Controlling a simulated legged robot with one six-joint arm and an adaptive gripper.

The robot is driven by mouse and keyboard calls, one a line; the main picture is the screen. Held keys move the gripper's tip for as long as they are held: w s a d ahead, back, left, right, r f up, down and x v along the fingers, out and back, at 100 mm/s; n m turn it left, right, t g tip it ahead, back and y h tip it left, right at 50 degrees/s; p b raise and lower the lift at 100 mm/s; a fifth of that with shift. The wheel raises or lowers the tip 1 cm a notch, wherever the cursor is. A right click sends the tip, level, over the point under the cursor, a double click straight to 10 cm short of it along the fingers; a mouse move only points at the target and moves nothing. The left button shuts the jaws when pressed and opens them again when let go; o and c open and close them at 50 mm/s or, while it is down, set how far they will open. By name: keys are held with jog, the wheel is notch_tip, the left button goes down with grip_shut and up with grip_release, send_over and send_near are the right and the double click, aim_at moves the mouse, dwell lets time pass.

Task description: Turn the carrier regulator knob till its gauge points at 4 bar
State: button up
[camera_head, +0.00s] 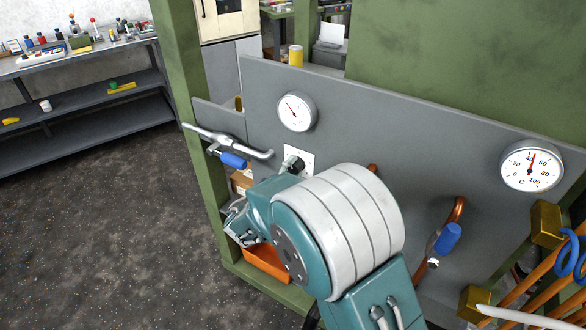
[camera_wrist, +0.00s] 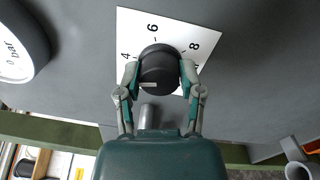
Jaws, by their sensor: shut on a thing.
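The dark round knob (camera_wrist: 158,66) sits on a white plate (camera_wrist: 128,24) marked 4, 6 and 8 in the wrist view. My gripper (camera_wrist: 160,76) has one finger on each side of the knob and is shut on it. A pale line on the knob's face lies nearly level in that view. In the head view the knob (camera_head: 297,163) and its plate (camera_head: 304,153) show just past my arm, which hides most of the gripper. The gauge (camera_head: 297,111) is above the knob; its red needle points up and left, its numbers too small to read. The wrist view shows only the gauge's edge (camera_wrist: 14,62), marked bar.
A second gauge (camera_head: 532,168), marked C, is on the grey panel (camera_head: 420,130) at right. A metal pipe with a blue handle (camera_head: 233,160) is left of the knob. A copper pipe with another blue handle (camera_head: 447,238) is at right. An orange bin (camera_head: 268,265) lies below.

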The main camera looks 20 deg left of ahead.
jog(key=shift+f+m, duration=0.3)
jog(key=shift+m, duration=1)
jog(key=o, duration=1.2)
jog(key=shift+c, duration=0.2)
jog(key=shift+a+m, duration=0.15)
jog(key=shift+m, duration=0.15)
jog(key=shift+r, duration=0.1)
jog(key=v, duration=1.2)
